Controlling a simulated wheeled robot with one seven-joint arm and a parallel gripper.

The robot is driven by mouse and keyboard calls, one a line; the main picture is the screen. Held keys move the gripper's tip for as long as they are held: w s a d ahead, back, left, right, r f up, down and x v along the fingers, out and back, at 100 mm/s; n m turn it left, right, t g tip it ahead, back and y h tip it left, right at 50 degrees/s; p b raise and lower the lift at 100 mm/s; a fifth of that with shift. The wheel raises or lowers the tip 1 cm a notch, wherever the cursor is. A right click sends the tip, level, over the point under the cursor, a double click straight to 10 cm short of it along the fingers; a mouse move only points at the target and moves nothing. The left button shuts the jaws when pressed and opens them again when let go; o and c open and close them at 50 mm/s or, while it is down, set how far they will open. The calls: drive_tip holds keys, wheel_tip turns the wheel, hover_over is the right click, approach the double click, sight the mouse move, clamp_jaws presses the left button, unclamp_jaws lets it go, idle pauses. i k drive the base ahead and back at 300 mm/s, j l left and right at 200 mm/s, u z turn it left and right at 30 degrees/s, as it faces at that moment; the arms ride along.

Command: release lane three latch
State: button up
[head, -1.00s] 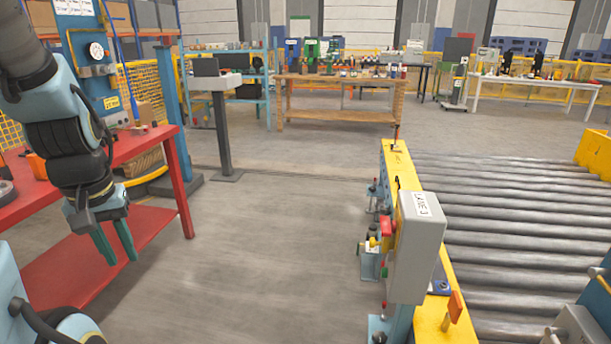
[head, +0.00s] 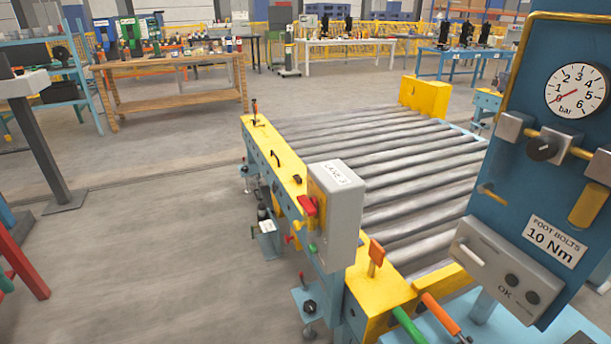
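The grey box labelled "LANE 3" (head: 343,212) stands on the near end of the yellow roller-conveyor rail (head: 283,176). On its left side are a red handle (head: 307,205), a small yellow knob and a green knob (head: 312,247). An orange upright tab (head: 376,253) stands on the yellow rail just right of the box. I cannot tell which of these parts is the latch. A black lever with a red base (head: 255,112) stands at the rail's far end. My gripper is out of view.
A blue panel (head: 545,130) with a pressure gauge (head: 577,90) stands close on the right. Orange (head: 440,313) and green (head: 409,325) handles stick up at the bottom. Rollers (head: 400,180) stretch behind the box.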

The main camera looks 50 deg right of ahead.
sight(297, 177)
drive_tip(key=i+l+z, duration=0.1)
drive_tip(key=i+z, duration=0.3)
drive_tip(key=i, duration=0.45)
drive_tip(key=i+j+z, duration=0.1)
drive_tip(key=i+z, duration=0.3)
drive_tip(key=i, duration=0.4)
drive_tip(key=i+z, duration=0.3)
drive_tip(key=i, duration=0.3)
drive_tip(key=i+j+z, duration=0.1)
drive_tip(key=i+z, duration=0.2)
drive_tip(key=i, duration=0.3)
drive_tip(key=i+j+z, duration=0.3)
drive_tip(key=i, duration=0.3)
drive_tip(key=i+l+z, duration=0.15)
drive_tip(key=i+z, duration=0.15)
drive_tip(key=i, duration=0.25)
